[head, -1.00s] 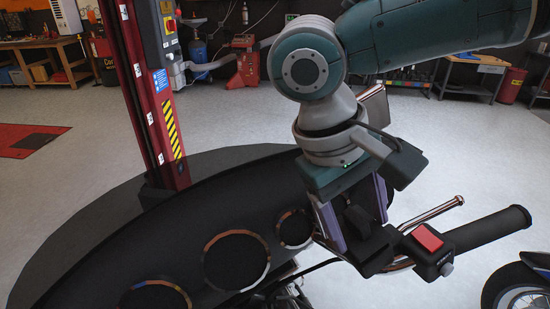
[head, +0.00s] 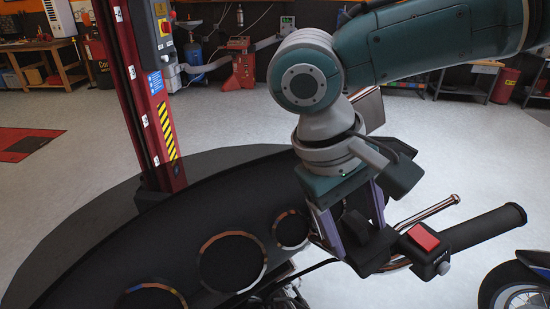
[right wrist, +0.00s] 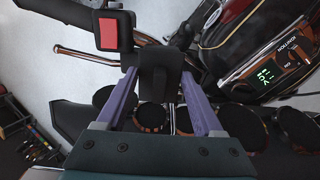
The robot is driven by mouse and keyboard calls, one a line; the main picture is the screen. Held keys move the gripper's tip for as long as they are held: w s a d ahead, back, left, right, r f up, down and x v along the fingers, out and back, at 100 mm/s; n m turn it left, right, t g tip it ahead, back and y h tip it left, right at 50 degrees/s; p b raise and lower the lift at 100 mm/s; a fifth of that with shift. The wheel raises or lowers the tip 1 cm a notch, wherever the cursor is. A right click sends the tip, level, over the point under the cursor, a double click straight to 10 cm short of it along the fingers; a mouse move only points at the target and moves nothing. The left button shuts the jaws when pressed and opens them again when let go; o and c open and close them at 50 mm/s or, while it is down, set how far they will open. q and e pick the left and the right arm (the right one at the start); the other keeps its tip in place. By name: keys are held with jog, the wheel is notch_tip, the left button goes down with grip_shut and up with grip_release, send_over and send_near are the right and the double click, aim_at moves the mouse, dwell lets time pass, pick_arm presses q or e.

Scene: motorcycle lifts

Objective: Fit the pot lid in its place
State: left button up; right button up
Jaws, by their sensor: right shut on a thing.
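My right gripper (head: 357,229) points down at the handlebar, its two purple fingers shut on a small black piece, which looks like the pot lid (head: 354,221). In the right wrist view the black lid (right wrist: 160,68) fills the space between the fingertips (right wrist: 159,76). Directly below it is a black block on the handlebar, probably the pot (head: 374,250), beside the red-switch housing. The fingers and lid hide its top, so I cannot tell whether the lid touches it or is seated. My left gripper is out of view.
The handlebar grip (head: 485,228) and chrome lever (head: 430,212) extend right. A dark dash panel with round gauges (head: 232,262) lies left of the gripper. A red lift post (head: 150,95) stands behind. A small lit display (right wrist: 268,75) shows in the right wrist view.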

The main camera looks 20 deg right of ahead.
jog(key=o, duration=1.4)
jog(key=b+v, duration=0.3)
jog(key=v, duration=0.7)
